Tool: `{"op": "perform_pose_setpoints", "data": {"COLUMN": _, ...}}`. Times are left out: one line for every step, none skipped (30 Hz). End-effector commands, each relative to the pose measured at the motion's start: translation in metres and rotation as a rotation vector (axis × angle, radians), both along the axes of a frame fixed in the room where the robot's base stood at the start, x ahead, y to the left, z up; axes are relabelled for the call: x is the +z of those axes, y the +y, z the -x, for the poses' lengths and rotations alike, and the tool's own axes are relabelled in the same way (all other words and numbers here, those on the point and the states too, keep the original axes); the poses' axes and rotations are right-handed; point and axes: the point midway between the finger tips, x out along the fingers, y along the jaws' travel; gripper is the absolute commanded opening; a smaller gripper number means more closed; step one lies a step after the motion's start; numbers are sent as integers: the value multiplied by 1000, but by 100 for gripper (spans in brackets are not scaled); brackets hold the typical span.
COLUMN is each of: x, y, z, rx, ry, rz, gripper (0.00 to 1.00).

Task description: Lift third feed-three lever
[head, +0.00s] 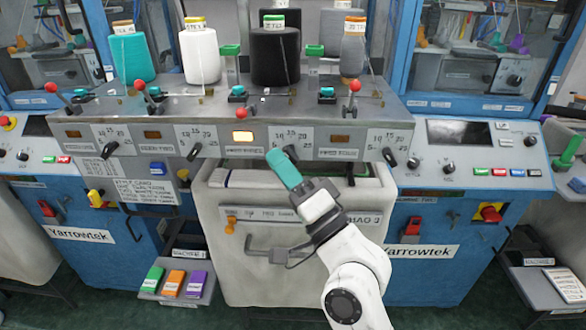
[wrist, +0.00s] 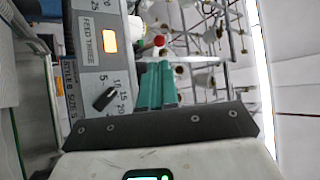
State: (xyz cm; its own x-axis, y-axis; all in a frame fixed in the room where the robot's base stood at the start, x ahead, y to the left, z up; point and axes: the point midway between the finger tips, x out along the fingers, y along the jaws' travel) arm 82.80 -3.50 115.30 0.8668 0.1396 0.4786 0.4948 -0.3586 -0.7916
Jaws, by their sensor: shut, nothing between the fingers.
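The feed-three lever shows a red ball (head: 241,112) at the grey panel's front edge, above the lit amber lamp. It sits lower than the red balls of the other levers. In the wrist view the red ball (wrist: 159,41) is just beyond the fingertips, near the "FEED THREE" label (wrist: 85,38). My gripper (head: 274,156) has teal fingers, shut and empty, in front of the panel, below and right of the ball. The fingers also show in the wrist view (wrist: 157,68), apart from the ball. The lever's shaft is mostly hidden.
Other red-ball levers stand at left (head: 140,86) and right (head: 354,86). A black selector knob (head: 194,151) is left of my gripper and another (head: 389,157) is right. Yarn cones, including a black one (head: 275,55), stand behind. A white cabinet (head: 290,265) is below.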

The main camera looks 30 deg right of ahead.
Motion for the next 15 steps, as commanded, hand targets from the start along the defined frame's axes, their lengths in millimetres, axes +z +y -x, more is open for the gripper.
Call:
{"op": "perform_pose_setpoints", "data": {"x": 11, "y": 2, "z": -10, "rx": 1, "ry": -2, "rz": -1, "gripper": 0}}
{"op": "perform_pose_setpoints", "data": {"x": 14, "y": 3, "z": -15, "rx": 1, "ry": -2, "rz": 0, "gripper": 0}}
{"op": "perform_pose_setpoints", "data": {"x": 17, "y": 4, "z": -21, "rx": 1, "ry": -2, "rz": 0, "gripper": 0}}
{"op": "perform_pose_setpoints", "data": {"x": 19, "y": 5, "z": -27, "rx": 1, "ry": -2, "rz": 0, "gripper": 0}}
{"op": "perform_pose_setpoints", "data": {"x": 22, "y": 6, "z": -31, "rx": 1, "ry": -2, "rz": 0, "gripper": 0}}
{"op": "perform_pose_setpoints", "data": {"x": 25, "y": 7, "z": -37, "rx": 1, "ry": -1, "rz": 1, "gripper": 0}}
{"op": "perform_pose_setpoints", "data": {"x": 27, "y": 7, "z": -42, "rx": 0, "ry": -1, "rz": 0, "gripper": 0}}
{"op": "perform_pose_setpoints", "data": {"x": 29, "y": 8, "z": -46, "rx": 0, "ry": 0, "rz": 1, "gripper": 0}}
{"op": "perform_pose_setpoints", "data": {"x": 31, "y": 8, "z": -51, "rx": 0, "ry": 0, "rz": 1, "gripper": 0}}
{"op": "perform_pose_setpoints", "data": {"x": 33, "y": 9, "z": -54, "rx": 0, "ry": 0, "rz": 1, "gripper": 0}}
{"op": "perform_pose_setpoints", "data": {"x": 34, "y": 9, "z": -57, "rx": -1, "ry": 1, "rz": 1, "gripper": 0}}
{"op": "perform_pose_setpoints", "data": {"x": 35, "y": 10, "z": -60, "rx": -2, "ry": 0, "rz": 0, "gripper": 0}}
{"op": "perform_pose_setpoints", "data": {"x": 37, "y": 10, "z": -62, "rx": -1, "ry": 0, "rz": 0, "gripper": 0}}
{"op": "perform_pose_setpoints", "data": {"x": 37, "y": 10, "z": -64, "rx": -1, "ry": 0, "rz": 0, "gripper": 0}}
{"op": "perform_pose_setpoints", "data": {"x": 38, "y": 11, "z": -66, "rx": -2, "ry": 0, "rz": 0, "gripper": 0}}
